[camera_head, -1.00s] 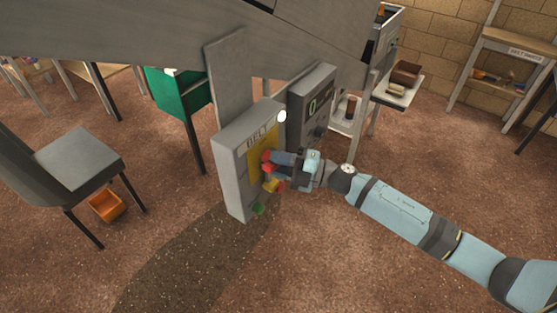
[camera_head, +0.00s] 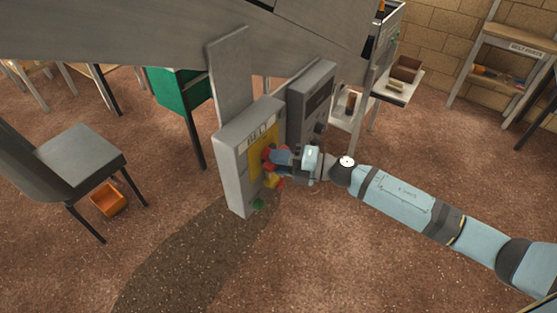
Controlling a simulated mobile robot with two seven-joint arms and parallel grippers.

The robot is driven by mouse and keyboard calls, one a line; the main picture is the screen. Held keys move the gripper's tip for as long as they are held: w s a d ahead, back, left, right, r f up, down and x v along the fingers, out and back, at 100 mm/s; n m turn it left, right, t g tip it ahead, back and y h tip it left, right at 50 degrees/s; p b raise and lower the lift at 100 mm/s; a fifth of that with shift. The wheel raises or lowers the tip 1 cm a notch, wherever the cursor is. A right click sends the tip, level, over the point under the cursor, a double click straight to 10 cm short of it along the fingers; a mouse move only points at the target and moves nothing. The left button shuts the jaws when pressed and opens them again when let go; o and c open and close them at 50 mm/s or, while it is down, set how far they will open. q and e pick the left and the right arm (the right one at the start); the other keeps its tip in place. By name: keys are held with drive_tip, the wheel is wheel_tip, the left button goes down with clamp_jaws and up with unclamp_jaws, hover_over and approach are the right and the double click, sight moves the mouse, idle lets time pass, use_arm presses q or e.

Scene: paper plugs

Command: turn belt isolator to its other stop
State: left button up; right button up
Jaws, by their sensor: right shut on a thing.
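The belt isolator's red handle (camera_head: 267,153) sits on a yellow plate (camera_head: 255,166) on the front of a grey box (camera_head: 234,180) labelled BELT. My right gripper (camera_head: 273,159) reaches in from the right and is shut on the red handle, hiding part of it and of the plate. The handle's exact angle is hard to tell behind the fingers. A green button (camera_head: 258,204) shows low on the box, below the gripper. My left gripper is not in view.
A grey control panel (camera_head: 313,100) with a dark display stands just behind the box. A grey machine body (camera_head: 150,35) overhangs from above. A chair (camera_head: 80,160) and an orange bin (camera_head: 108,199) are at left. The floor in front is open.

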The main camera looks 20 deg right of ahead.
drive_tip(key=o, duration=0.8)
drive_tip(key=b+v, duration=0.3)
drive_tip(key=v, duration=1)
drive_tip(key=shift+s+d+b, duration=0.15)
drive_tip(key=shift+d+b, duration=0.2)
drive_tip(key=shift+b, duration=0.05)
drive_tip(key=s+a+f+m+t+h+p, duration=0.1)
drive_tip(key=s+a+f+m+h, duration=0.3)
drive_tip(key=s+f+m, duration=0.5)
drive_tip(key=s+a+f+m+h+p, duration=0.2)
drive_tip(key=s+f+m+h, duration=0.6)
drive_tip(key=m, duration=1)
wheel_tip(320, 180, down, 2)
drive_tip(key=shift+s+a+f+t+h+p, duration=0.1)
drive_tip(key=shift+s+a+t+h+p, duration=0.3)
drive_tip(key=shift+a, duration=0.7)
